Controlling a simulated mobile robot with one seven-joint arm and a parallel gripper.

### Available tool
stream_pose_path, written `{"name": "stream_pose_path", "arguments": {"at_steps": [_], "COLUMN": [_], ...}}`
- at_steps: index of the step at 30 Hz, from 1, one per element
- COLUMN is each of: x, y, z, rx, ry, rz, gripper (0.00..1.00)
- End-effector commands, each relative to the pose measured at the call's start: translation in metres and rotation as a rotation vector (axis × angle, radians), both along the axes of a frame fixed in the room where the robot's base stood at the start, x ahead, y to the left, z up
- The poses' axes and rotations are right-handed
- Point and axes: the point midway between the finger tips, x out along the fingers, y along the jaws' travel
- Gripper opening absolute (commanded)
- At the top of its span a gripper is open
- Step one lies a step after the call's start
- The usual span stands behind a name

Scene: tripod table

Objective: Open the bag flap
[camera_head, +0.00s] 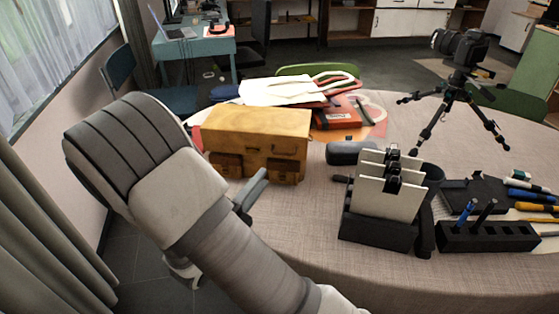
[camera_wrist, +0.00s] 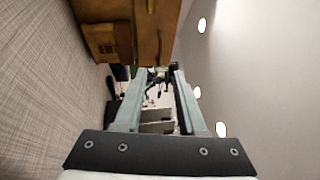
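A tan-brown leather bag (camera_head: 258,138) stands on the table's left side. Its flap (camera_head: 255,120) lies over the top and appears closed, and two small pockets show low on its front. My gripper (camera_head: 252,190) is just in front of the bag, near its lower front, partly hidden behind my arm in the head view. In the wrist view the bag (camera_wrist: 130,25) fills the upper middle, just beyond the fingertips. My gripper (camera_wrist: 159,72) there has its two fingers apart, with nothing held between them.
The round table (camera_head: 310,205) has a grey-beige cloth. A black holder (camera_head: 375,230) with upright white cards stands to the right of the bag. Folders and papers (camera_head: 340,115) lie behind it. A camera on a tripod (camera_head: 455,85) stands at the back right. Pens and tools lie at the right.

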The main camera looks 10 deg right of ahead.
Motion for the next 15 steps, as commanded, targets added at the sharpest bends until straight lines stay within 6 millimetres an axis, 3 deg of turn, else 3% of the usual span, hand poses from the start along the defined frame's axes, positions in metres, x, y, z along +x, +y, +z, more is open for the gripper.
{"name": "stream_pose_path", "arguments": {"at_steps": [6, 15], "x": [0.033, 0.061], "y": [-0.035, -0.061], "z": [0.006, 0.013], "rx": [0.002, 0.002], "ry": [-0.003, -0.001], "rz": [-0.005, -0.002], "gripper": [0.40, 0.40]}}
